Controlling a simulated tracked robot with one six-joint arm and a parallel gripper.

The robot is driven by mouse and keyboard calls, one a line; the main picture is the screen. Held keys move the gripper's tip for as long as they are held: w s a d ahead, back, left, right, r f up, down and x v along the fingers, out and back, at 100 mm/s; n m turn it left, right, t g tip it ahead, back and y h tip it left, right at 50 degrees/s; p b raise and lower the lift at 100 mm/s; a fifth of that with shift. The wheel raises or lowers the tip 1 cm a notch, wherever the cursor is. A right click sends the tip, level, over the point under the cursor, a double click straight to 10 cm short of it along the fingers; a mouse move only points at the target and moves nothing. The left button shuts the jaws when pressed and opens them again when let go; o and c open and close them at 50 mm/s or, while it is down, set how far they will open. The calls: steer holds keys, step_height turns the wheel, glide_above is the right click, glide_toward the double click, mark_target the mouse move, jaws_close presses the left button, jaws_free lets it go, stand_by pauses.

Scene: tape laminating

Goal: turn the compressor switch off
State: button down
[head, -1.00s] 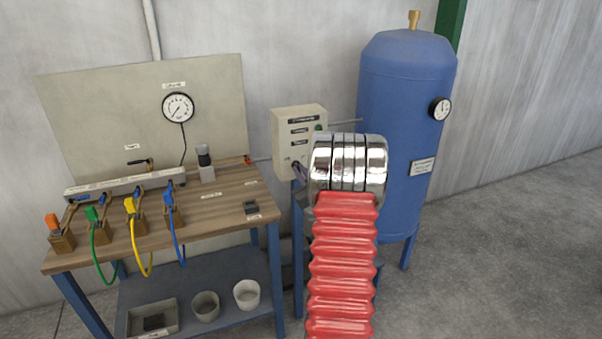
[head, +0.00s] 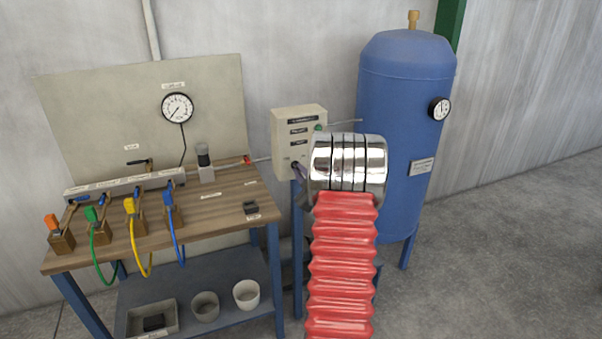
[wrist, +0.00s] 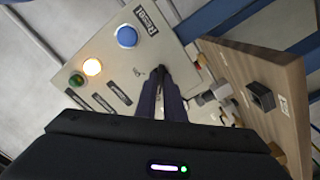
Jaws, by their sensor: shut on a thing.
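The compressor switch (wrist: 161,70) is a small dark lever on the face of a beige control box (head: 286,146). The box also fills the middle of the wrist view (wrist: 128,62). My gripper (wrist: 163,78) is at the box face, its two dark fingers closed around the switch, which they mostly hide. In the head view my gripper (head: 298,168) reaches the lower part of the box. Its position, on or off, cannot be read. On the box face are a glowing amber lamp (wrist: 92,67), a green lamp (wrist: 77,80) and a blue button (wrist: 127,37) labelled Reset.
A wooden bench (head: 225,208) with coloured hoses and valves stands left of the box. A blue tank (head: 400,110) with a gauge (head: 440,108) stands close on the right. A pressure gauge (head: 177,108) is on the back panel. Floor at the right is clear.

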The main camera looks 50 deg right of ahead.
steer(key=shift+s+f, duration=0.1)
steer(key=shift+f, duration=0.25)
steer(key=c, duration=2.2)
jaws_free()
steer(key=o, duration=0.3)
steer(key=shift+r, duration=0.2)
steer(key=shift+o, duration=0.2)
steer(key=v, duration=1.3)
steer(key=shift+s+a, duration=0.2)
steer(key=shift+s, duration=0.1)
steer(key=shift+f, duration=0.1)
